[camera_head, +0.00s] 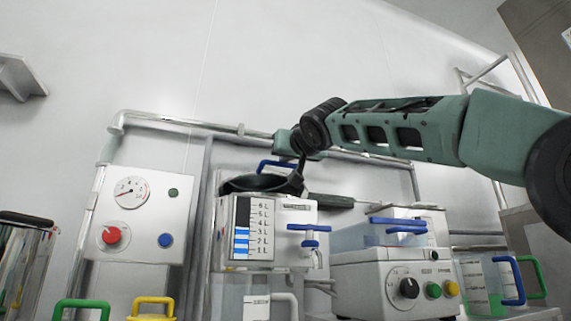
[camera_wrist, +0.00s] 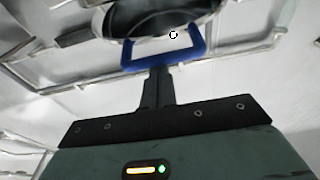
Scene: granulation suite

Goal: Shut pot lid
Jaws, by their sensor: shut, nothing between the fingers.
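The pot is a white vessel (camera_head: 266,228) with a blue level scale, in the middle of the head view. A dark round lid or rim (camera_head: 250,183) shows at its top, with a blue handle (camera_head: 277,164) just above. I cannot tell the lid's exact angle. My gripper (camera_head: 301,180) points down at the right of the dark round part. In the wrist view my gripper (camera_wrist: 158,70) is shut and empty, its fingertips close to the bar of the blue handle (camera_wrist: 165,61). The dark round part (camera_wrist: 150,14) lies beyond the handle, cut off by the frame. Contact is unclear.
A gauge panel (camera_head: 137,214) stands at left. A blue valve handle (camera_head: 310,242) sticks out of the pot's front. A white machine with knobs (camera_head: 393,283) and a green-filled jug (camera_head: 479,285) stand at right. Pipes (camera_head: 190,124) run behind. The wall above is clear.

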